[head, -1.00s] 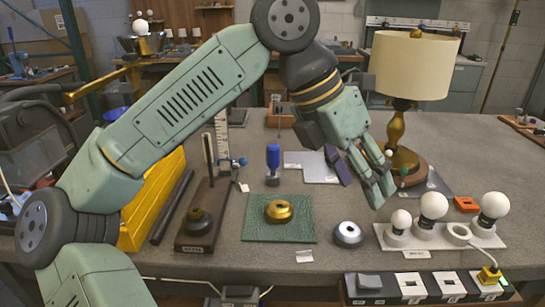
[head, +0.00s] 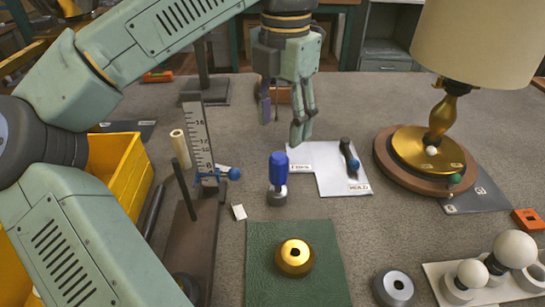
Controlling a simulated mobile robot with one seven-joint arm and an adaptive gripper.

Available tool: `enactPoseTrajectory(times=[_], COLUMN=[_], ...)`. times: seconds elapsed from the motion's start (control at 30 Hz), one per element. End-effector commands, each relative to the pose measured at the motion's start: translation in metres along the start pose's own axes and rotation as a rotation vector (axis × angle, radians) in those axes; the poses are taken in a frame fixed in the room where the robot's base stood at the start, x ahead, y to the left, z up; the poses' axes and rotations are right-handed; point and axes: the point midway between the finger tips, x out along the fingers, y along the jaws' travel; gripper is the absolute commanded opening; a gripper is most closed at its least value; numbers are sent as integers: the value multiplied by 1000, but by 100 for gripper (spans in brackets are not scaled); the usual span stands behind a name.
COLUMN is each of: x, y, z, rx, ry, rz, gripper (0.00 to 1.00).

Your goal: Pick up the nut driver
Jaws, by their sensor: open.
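The nut driver appears to be the blue-handled tool (head: 278,172) standing upright on the grey table in the head view, in a small metal holder or base. My gripper (head: 284,122) hangs fingers-down above and behind it in the picture, open and empty. The fingers are apart from the blue handle. The tool's lower end is hidden in its metal base.
A white sheet (head: 333,184) with a black and blue piece (head: 350,160) lies right of the tool. A ruler stand (head: 199,140) is at left. A green mat (head: 263,235) with a brass part (head: 294,258) lies in front. A lamp (head: 432,155) stands at right.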

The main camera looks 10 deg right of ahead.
Motion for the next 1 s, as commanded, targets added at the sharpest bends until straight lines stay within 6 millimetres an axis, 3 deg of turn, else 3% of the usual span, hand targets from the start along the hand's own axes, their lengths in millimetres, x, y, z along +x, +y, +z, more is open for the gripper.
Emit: enactPoseTrajectory(times=[0.2,0.47,0.7,1.0], x=[34,56,91,103], y=[0,1,5,5], z=[0,-1,-2,-2], rx=[0,1,0,-1], ry=[0,0,-1,-1], rz=[-3,-3,-3,-1], gripper=[53,53,53,53])
